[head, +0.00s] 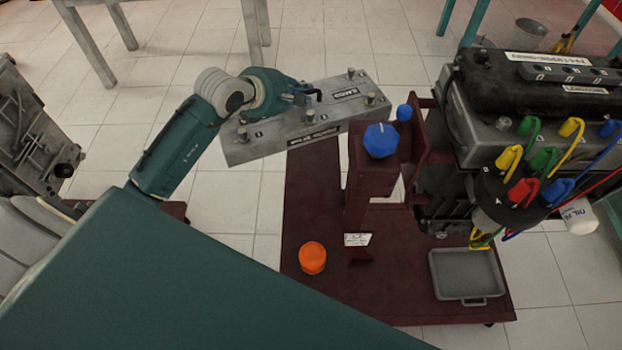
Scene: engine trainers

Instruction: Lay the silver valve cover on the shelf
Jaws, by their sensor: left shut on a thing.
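The silver valve cover (285,126) is a long, flat grey block with several round bolts and dark labels on top. It is held in the air, roughly level, left of the engine and over the far left part of the dark red stand base (318,215). My left gripper (308,93) is shut on the valve cover near the middle of its far side. The fingertips are partly hidden by the gripper body. The dark red base is a low, flat shelf-like surface, largely bare on its left part. My right gripper is out of view.
The engine (500,110) with coloured cables stands at the right. A dark red post with a blue knob (381,140) rises beside the cover's right end. An orange cap (312,257) and a grey tray (466,274) are on the base. Another engine (35,130) is at the left.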

